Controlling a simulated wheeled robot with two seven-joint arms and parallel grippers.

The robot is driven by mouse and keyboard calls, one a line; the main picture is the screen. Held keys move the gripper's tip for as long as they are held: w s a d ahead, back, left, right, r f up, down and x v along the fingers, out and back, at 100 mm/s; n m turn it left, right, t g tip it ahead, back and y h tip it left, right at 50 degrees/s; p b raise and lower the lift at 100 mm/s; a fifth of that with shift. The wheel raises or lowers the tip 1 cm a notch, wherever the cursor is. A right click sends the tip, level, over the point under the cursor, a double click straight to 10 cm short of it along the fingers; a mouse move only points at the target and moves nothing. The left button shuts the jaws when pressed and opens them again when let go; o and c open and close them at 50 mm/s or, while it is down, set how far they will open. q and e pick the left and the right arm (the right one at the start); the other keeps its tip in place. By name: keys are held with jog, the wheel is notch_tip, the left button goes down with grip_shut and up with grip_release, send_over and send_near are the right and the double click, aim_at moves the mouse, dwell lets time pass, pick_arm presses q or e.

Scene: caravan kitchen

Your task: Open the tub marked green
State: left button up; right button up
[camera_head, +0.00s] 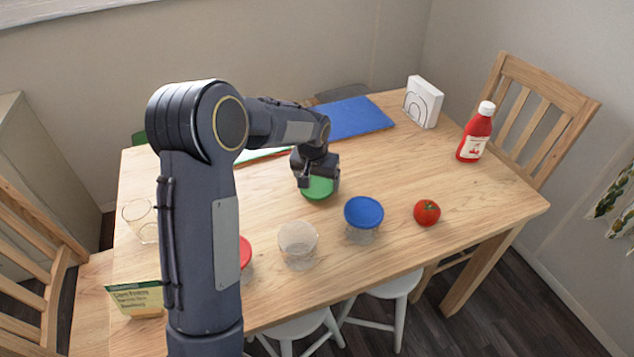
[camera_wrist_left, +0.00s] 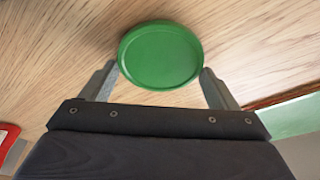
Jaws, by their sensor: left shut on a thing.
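A round green lid (camera_head: 317,188) shows below my left gripper (camera_head: 304,182), in the middle of the table. In the left wrist view the green lid (camera_wrist_left: 160,55) sits between the tips of my left gripper (camera_wrist_left: 160,82), which is shut on its edges. No tub body shows under this lid, and I cannot tell whether it touches the table. A clear tub without a lid (camera_head: 298,244) stands nearer the front. A tub with a blue lid (camera_head: 364,212) is to its right. A red lid (camera_head: 245,251) is to its left, partly hidden by my arm. My right gripper is not in view.
A tomato (camera_head: 427,212), a ketchup bottle (camera_head: 476,133) and a white box (camera_head: 422,102) stand on the right side of the wooden table (camera_head: 475,200). A blue board (camera_head: 358,117) lies at the back. A glass (camera_head: 140,221) and a labelled packet (camera_head: 136,299) are at left.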

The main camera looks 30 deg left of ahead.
pick_arm(q)
jog(key=shift+f, duration=0.5)
